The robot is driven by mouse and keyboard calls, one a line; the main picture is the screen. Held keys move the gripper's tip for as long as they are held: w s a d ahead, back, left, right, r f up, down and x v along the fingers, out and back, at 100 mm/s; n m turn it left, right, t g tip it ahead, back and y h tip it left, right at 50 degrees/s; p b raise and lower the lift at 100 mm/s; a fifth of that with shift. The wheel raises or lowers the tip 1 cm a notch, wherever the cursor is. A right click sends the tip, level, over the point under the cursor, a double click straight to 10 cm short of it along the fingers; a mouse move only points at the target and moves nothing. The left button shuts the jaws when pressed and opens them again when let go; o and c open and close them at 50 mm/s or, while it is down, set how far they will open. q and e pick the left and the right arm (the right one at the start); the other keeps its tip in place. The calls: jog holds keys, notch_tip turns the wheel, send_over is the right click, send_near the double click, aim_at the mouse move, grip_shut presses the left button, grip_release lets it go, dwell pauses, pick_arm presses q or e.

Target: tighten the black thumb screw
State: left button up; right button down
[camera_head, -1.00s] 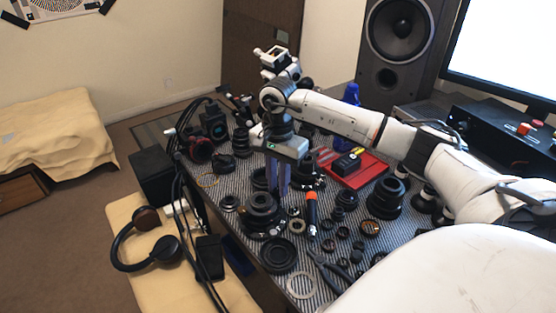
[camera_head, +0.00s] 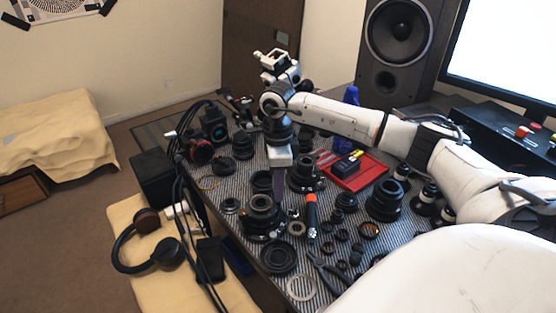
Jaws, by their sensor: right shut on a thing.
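My right gripper (camera_head: 280,203) points straight down over the mat, its fingers seen edge-on at the right rim of a black lens barrel (camera_head: 262,222). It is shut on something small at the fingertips. The black thumb screw cannot be made out; the fingertips cover the spot at the lens side where they grip. My left gripper is not in view.
A striped mat (camera_head: 322,290) covers the bench, crowded with lens parts.

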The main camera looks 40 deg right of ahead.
jog(key=shift+r+m, duration=0.1)
jog(key=shift+m, duration=1.1)
jog(key=c, duration=1.6)
grip_release()
